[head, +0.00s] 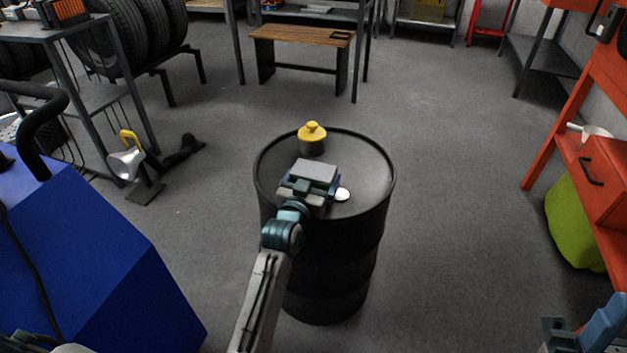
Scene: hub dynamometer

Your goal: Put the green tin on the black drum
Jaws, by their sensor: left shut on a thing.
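The black drum (366,164) stands upright on the floor at the middle of the head view. My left gripper (313,178) is over the near-left part of its top. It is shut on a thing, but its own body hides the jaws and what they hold. I see no green tin anywhere in view. My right gripper (585,331) shows only in part at the bottom right corner, away from the drum; its jaws cannot be made out.
A yellow-topped object (312,138) stands at the drum top's far edge, just beyond my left gripper. A small white round thing (342,195) lies right of the gripper. The right part of the top is bare. A blue cabinet (85,255) stands left, an orange bench (580,130) right.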

